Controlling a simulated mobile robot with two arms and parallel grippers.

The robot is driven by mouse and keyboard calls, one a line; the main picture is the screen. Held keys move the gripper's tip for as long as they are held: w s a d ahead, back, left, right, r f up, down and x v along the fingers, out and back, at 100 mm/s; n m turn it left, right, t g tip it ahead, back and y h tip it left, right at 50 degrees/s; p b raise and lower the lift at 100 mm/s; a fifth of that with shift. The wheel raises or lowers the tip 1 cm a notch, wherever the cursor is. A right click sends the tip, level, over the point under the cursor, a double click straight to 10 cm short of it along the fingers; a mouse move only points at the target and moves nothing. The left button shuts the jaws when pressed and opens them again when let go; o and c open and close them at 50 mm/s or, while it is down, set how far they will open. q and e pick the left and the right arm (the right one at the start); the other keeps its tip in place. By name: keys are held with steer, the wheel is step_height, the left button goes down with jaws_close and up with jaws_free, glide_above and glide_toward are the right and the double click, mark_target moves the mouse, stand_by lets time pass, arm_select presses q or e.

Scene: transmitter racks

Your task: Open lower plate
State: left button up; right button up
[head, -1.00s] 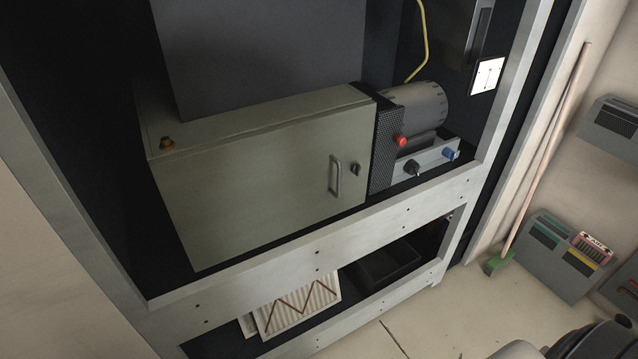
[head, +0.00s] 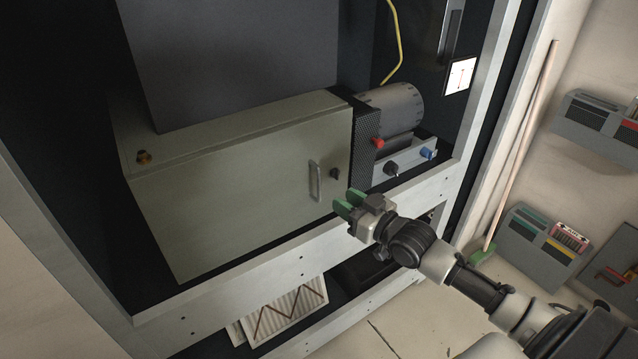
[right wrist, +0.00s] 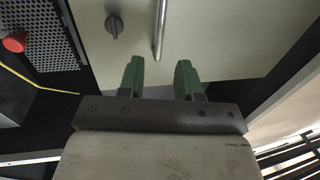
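The lower plate looks to be the beige-grey cabinet door (head: 240,205) in the rack, and it is closed. It has a vertical metal handle (head: 315,182) near its right edge and a dark knob (head: 335,173) beside the handle. My right gripper (head: 346,202) has green fingers and is open and empty, in front of the door's lower right corner. In the right wrist view the two fingers (right wrist: 160,78) are apart, with the handle (right wrist: 159,28) ahead between them and the knob (right wrist: 114,26) to the left. The fingers do not touch the handle. My left gripper is out of view.
A motor unit (head: 395,108) with a red button (head: 378,143) stands right of the cabinet. The light frame bar (head: 250,268) runs below the door. A pleated filter (head: 288,312) sits on the lower shelf. A broom (head: 520,150) leans at the right.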

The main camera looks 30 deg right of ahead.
mark_target(320, 185)
steer(key=x, duration=0.9)
steer(key=shift+f, duration=0.1)
jaws_close()
